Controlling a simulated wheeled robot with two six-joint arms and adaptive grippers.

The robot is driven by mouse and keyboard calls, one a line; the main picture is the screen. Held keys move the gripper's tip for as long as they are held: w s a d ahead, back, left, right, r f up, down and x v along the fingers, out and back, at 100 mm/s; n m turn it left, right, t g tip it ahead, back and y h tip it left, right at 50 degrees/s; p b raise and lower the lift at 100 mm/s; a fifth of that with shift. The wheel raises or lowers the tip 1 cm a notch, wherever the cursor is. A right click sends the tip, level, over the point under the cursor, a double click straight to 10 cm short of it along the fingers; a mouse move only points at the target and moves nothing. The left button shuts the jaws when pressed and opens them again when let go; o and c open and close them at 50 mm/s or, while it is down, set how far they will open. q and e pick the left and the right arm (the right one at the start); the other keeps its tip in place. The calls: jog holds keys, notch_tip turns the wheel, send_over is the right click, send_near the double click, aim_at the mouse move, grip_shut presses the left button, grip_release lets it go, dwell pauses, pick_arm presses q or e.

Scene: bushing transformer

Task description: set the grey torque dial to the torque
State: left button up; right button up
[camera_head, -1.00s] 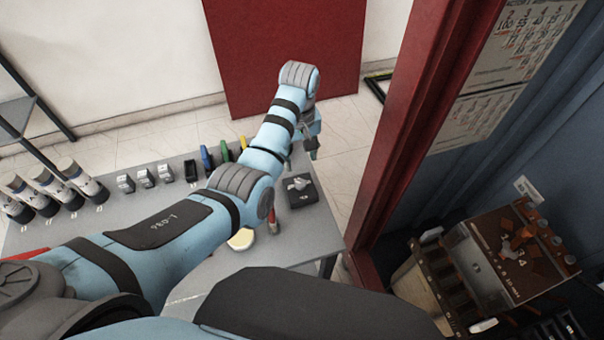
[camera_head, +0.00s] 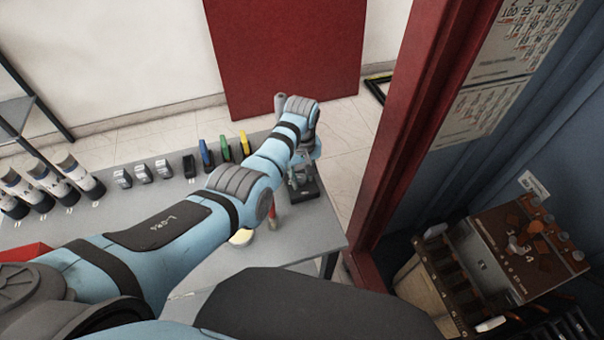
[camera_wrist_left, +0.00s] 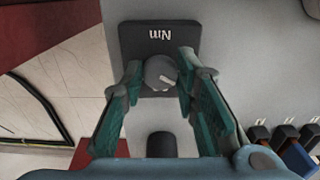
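The torque dial (camera_wrist_left: 160,72) is a round grey knob on a dark square base (camera_wrist_left: 128,42) marked "Nm". In the left wrist view it sits between the fingertips of my left gripper (camera_wrist_left: 158,82), which is open around it. I cannot tell whether either finger touches the knob. In the head view my left gripper (camera_head: 301,178) is over the dial's dark base (camera_head: 308,190) at the table's right end, and the knob is mostly hidden behind it. My right gripper is not in view.
Several small grey items (camera_head: 143,174) and blue, green and yellow-handled tools (camera_head: 225,148) stand along the table's back. A red-handled tool (camera_head: 272,217) lies near the dial. A red post (camera_head: 420,120) rises right of the table (camera_head: 320,236). A transformer (camera_head: 520,250) stands beyond it.

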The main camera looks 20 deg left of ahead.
pick_arm(q)
grip_shut()
jog(key=shift+m, duration=0.3)
jog(key=shift+r+m+p, duration=0.1)
jog(key=shift+m+p, duration=0.4)
jog(key=shift+m, duration=0.3)
jog(key=m, duration=0.2)
jog(key=shift+m+p, duration=0.35)
jog(key=shift+m, duration=0.05)
jog(key=m, duration=0.6)
jog(key=shift+p, duration=0.4)
jog(key=m, duration=0.6)
jog(key=shift+m, duration=0.3)
jog(key=m, duration=0.6)
jog(key=shift+m, duration=0.3)
jog(key=o, duration=1)
grip_release()
jog(key=shift+w+f, duration=0.1)
jog(key=shift+f, duration=0.1)
